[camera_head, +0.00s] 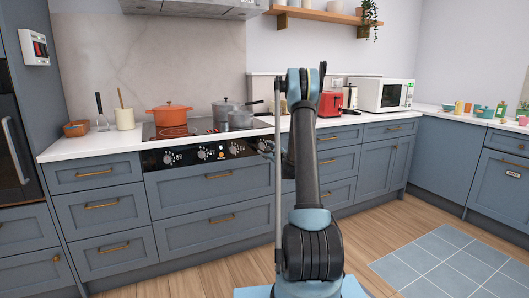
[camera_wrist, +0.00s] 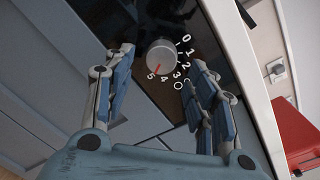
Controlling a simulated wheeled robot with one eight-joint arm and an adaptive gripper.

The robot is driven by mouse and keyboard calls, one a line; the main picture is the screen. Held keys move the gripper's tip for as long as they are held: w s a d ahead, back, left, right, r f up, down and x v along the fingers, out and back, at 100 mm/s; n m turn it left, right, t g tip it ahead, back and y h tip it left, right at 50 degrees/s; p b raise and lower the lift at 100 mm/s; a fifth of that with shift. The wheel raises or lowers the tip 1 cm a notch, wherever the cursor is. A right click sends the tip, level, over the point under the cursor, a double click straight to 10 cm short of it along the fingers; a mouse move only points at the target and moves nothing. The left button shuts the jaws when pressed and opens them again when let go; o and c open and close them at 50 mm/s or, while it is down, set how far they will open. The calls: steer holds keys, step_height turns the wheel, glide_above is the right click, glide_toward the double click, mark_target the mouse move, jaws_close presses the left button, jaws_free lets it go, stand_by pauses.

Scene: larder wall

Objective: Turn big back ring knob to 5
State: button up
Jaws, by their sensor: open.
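A round silver knob (camera_wrist: 161,57) sits on the black control panel (camera_wrist: 141,20) in the wrist view. White numbers 0 to 5 curve around it, and its red pointer line points at the 5. A small white ring mark (camera_wrist: 178,85) is printed beside the numbers. My gripper (camera_wrist: 164,68) is open, with its fingers apart on either side of the knob and nothing held. I cannot tell if the fingers touch it.
An orange pot (camera_head: 169,116) and grey pots (camera_head: 240,119) stand on the hob above the panel. A red toaster (camera_head: 330,104), a kettle and a white microwave (camera_head: 383,95) stand to the right. The wooden floor (camera_head: 380,227) by the drawers is clear.

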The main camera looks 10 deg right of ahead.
steer(key=v, duration=0.9)
steer(key=shift+s, duration=0.1)
